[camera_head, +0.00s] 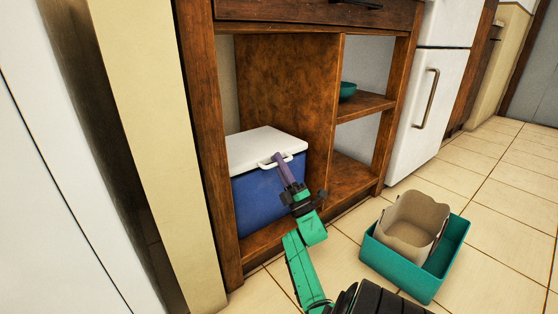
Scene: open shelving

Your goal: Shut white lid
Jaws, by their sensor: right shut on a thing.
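A blue cooler box (254,206) stands in the lower left bay of the wooden shelving. Its white lid (262,143) lies over the top and looks level or nearly so; I cannot tell if a small gap is left. A white handle (264,164) juts from the lid's front edge. My right gripper (278,159), with purple fingers, reaches in from below and is shut at this handle, covering its middle. Its wrist hides part of the cooler's front. My left gripper is not in view.
The wooden frame (207,150) and divider (285,90) flank the cooler. A teal bowl (347,90) sits on the right shelf. A teal bin (404,278) holding a beige container (408,222) stands on the tiled floor. A white fridge (421,110) is at right. Floor beyond is clear.

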